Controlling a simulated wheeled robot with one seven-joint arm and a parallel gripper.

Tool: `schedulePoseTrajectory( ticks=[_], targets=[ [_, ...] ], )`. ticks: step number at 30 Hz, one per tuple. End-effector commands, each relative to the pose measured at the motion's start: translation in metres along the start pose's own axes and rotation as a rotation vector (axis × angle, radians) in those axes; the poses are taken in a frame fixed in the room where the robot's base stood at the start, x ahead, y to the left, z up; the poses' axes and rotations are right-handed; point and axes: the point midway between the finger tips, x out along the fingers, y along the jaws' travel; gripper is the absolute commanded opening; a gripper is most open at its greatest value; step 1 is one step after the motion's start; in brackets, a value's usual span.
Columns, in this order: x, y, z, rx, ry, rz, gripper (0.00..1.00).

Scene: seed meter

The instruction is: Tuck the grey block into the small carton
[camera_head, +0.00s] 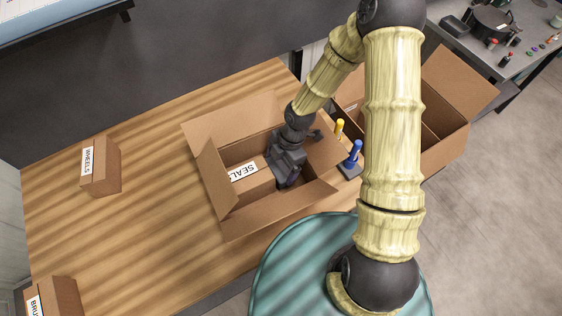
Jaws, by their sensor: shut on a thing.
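An open cardboard carton (268,223) with its flaps spread stands on the wooden table. My gripper (287,175) reaches down inside it, towards the right of its interior. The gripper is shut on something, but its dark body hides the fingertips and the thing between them. I cannot make out the grey block apart from the gripper's own dark grey shape. A brown box marked SEALS (250,180) lies in the same carton, close against the gripper's left side; I cannot tell whether they touch.
A box marked WHEELS (104,167) and another labelled box (58,298) stand at the table's left. A blue-handled item (354,154) and a yellow one (339,129) stand right of the carton. A larger open carton (447,146) is beyond my arm. The table's middle left is clear.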

Motion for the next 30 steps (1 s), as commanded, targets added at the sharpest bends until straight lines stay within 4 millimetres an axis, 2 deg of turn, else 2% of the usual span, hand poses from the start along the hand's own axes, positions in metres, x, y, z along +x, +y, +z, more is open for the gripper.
schedulePoseTrajectory(
  ticks=[2, 11, 12, 14, 30],
  targets=[
    [0.0063, 0.0001, 0.0017, -0.001, 0.0, 0.0, 0.69],
    [0.0062, -0.0002, 0.0027, 0.002, 0.0, 0.001, 0.69],
    [0.0063, -0.0002, 0.0026, 0.002, 0.0, 0.001, 0.92],
    [0.0063, -0.0002, 0.0025, 0.001, 0.0, 0.0, 1.0],
    [0.0051, 0.0, 0.0013, -0.001, 0.0, 0.0, 1.0]
  ],
)
